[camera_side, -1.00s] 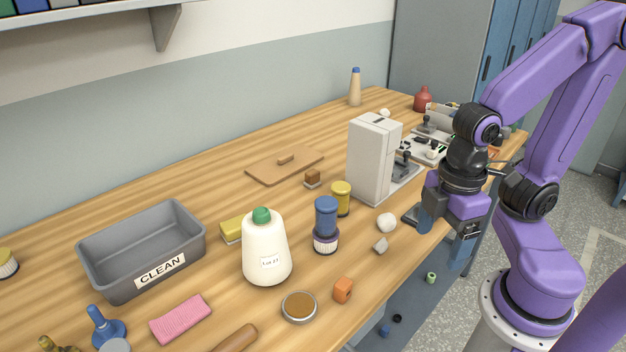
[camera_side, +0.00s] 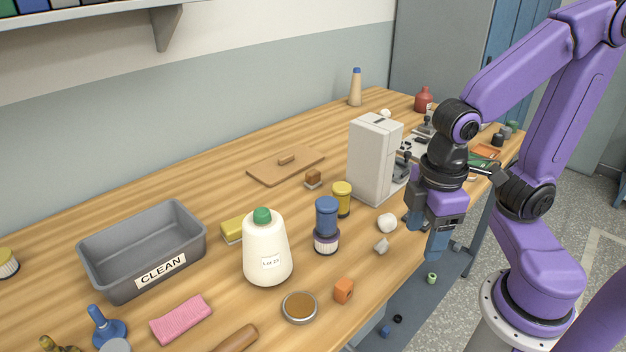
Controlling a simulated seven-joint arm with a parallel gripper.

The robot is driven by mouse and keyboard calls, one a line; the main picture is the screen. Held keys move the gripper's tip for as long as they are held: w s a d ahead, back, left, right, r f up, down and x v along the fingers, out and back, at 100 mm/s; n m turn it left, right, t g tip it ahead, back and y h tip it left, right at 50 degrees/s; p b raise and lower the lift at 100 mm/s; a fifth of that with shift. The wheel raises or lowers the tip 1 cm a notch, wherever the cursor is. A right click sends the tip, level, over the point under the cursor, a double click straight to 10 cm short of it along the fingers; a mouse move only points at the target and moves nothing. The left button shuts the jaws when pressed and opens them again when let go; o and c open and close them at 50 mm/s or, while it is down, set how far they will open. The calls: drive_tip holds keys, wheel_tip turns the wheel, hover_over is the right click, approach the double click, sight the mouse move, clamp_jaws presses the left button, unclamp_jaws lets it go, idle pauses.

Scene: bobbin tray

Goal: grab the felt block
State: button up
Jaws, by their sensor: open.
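I cannot tell for sure which block is felt. A small grey block (camera_side: 381,246) lies near the front edge of the bench, below a white ball (camera_side: 387,223). A small brown block with a paler base (camera_side: 313,178) sits farther back, left of the white machine. An orange block (camera_side: 343,290) with a dark spot lies nearer the camera by the edge. My gripper (camera_side: 427,238) is open and points down, right of the grey block and ball, apart from both. Its blue fingers partly overlap in this view, and nothing shows between them.
The white machine (camera_side: 371,158) stands behind my gripper. Blue-topped (camera_side: 326,222) and yellow (camera_side: 342,197) containers and a white bottle (camera_side: 266,252) stand left of the grey block. A grey bin marked CLEAN (camera_side: 110,283) is at left. Bare wood lies around the brown block.

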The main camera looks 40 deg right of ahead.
drive_tip(key=w+a+m+t+h, duration=0.1)
drive_tip(key=w+a+m+h, duration=0.2)
drive_tip(key=w+m, duration=0.7)
drive_tip(key=w+a+m+h, duration=0.3)
drive_tip(key=w+m, duration=0.1)
drive_tip(key=w, duration=1.2)
drive_tip(key=m+g+h, duration=0.1)
drive_tip(key=m+h, duration=0.5)
drive_tip(key=m, duration=0.9)
approach(311, 173)
drive_tip(key=x, duration=0.5)
drive_tip(key=shift+s+d+r, duration=0.1)
drive_tip(key=shift+d+r, duration=0.05)
drive_tip(key=shift+d, duration=0.3)
drive_tip(key=shift+a+f+x, duration=0.1)
drive_tip(key=shift+f+x, duration=0.1)
drive_tip(key=shift+x, duration=1.15)
drive_tip(key=shift+a+f+x, duration=0.1)
drive_tip(key=shift+f+x, duration=0.05)
drive_tip(key=shift+x, duration=1.15)
drive_tip(key=c, duration=1.1)
